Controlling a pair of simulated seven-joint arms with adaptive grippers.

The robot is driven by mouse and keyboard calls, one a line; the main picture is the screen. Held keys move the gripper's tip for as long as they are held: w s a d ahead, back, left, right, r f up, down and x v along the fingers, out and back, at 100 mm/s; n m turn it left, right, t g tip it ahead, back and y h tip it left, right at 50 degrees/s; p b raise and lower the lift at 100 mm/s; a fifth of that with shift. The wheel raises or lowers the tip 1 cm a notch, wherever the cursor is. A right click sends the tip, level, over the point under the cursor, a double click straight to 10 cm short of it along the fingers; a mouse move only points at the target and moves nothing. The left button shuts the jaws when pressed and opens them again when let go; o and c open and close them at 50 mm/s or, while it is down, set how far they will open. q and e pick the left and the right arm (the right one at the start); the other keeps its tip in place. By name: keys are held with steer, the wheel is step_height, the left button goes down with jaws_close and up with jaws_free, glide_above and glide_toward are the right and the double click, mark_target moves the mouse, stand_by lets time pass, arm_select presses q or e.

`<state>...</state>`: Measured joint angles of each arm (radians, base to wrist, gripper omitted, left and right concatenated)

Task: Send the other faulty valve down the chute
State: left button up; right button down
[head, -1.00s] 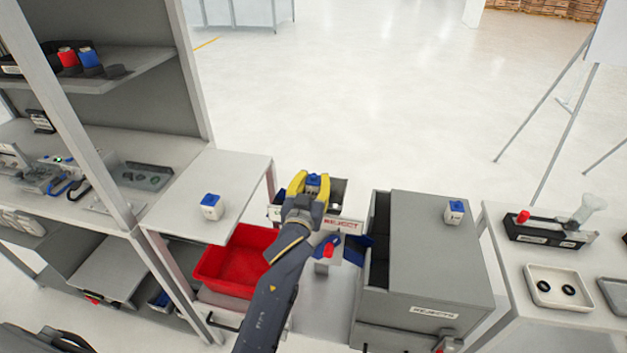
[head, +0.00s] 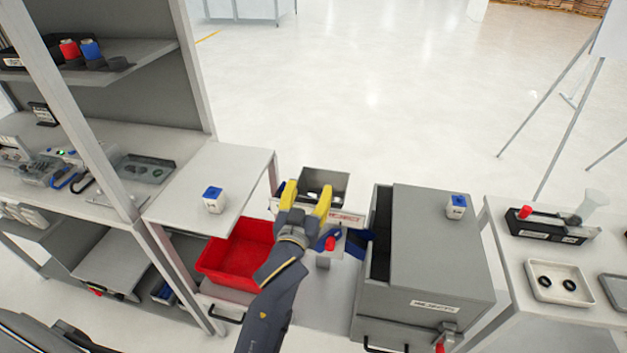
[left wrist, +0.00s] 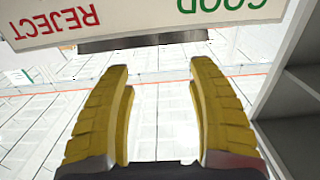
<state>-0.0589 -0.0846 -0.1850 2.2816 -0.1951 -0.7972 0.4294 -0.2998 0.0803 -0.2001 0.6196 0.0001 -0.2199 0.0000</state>
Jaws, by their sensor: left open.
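My left gripper (head: 308,196) is open and empty, over the front of the chute, a grey open-topped box (head: 325,176) with a REJECT sign (head: 347,217) on its front. In the left wrist view the open fingers (left wrist: 155,75) have nothing between them, and the REJECT/GOOD sign (left wrist: 130,20) shows upside down beyond the fingertips. One white valve with a blue top (head: 213,200) stands on the left side shelf. Another (head: 456,207) stands on the grey cabinet at the right. Small pale shapes show inside the box, too unclear to name. My right gripper is out of view.
A red bin (head: 238,254) sits below the side shelf. The grey cabinet (head: 435,250) with a REJECTS label stands right of the chute. A side table (head: 520,275) at far right holds trays. A shelving unit (head: 165,95) is at the left.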

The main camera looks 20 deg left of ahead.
arm_select(q)
steer(key=shift+s+d, duration=0.2)
steer(key=shift+s, duration=2.45)
